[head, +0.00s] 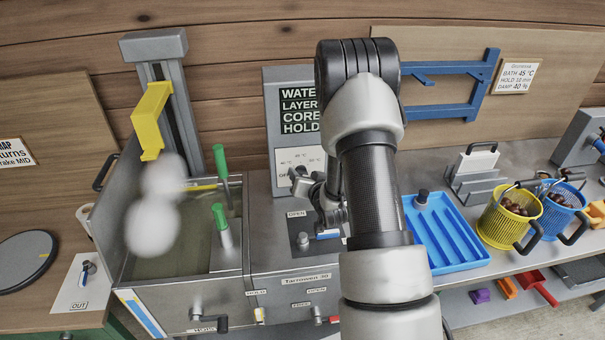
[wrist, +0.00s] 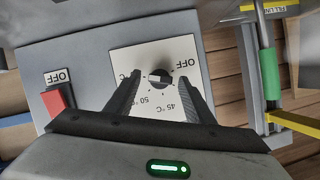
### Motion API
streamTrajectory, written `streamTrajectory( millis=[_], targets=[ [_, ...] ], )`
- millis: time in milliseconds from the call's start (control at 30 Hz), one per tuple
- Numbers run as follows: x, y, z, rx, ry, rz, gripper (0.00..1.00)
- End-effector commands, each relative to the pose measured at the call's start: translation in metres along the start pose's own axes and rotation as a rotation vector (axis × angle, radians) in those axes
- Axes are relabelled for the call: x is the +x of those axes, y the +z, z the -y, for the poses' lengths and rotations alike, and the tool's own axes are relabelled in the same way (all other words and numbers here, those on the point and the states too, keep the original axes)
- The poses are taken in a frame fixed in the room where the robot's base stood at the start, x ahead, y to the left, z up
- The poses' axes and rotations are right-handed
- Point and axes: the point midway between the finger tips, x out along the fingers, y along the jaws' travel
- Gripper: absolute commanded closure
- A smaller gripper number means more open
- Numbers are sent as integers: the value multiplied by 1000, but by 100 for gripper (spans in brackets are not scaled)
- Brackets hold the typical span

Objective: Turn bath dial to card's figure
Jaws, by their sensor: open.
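The bath dial (wrist: 160,78) is a small dark round knob on a white plate (wrist: 150,58) with temperature marks. Marks of 45 °C and 50 °C read upside down in the wrist view, and another is partly hidden. My gripper (wrist: 157,80) is open, one finger on each side of the dial in the picture. I cannot tell whether the fingers touch it or which mark it points at. In the head view the plate (head: 291,157) shows behind my gripper (head: 303,181). The card (head: 518,76) on the back wall reads BATH 45 °C, HOLD 10 min, DAMP 40 %.
The steel bath (head: 185,245) with green-handled tools stands left. A blue tray (head: 445,236), yellow basket (head: 509,226) and blue basket (head: 563,213) stand right. White steam blurs the bath.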

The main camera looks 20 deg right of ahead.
Motion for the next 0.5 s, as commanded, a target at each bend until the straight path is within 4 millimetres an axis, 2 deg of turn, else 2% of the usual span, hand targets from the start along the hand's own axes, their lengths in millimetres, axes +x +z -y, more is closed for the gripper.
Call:
streamTrajectory(
  millis=[100,333,500],
  targets=[
    [0,0,0,0,0,0,52],
    [0,0,0,0,0,0,90],
    [0,0,0,-5,1,0,93]
  ],
)
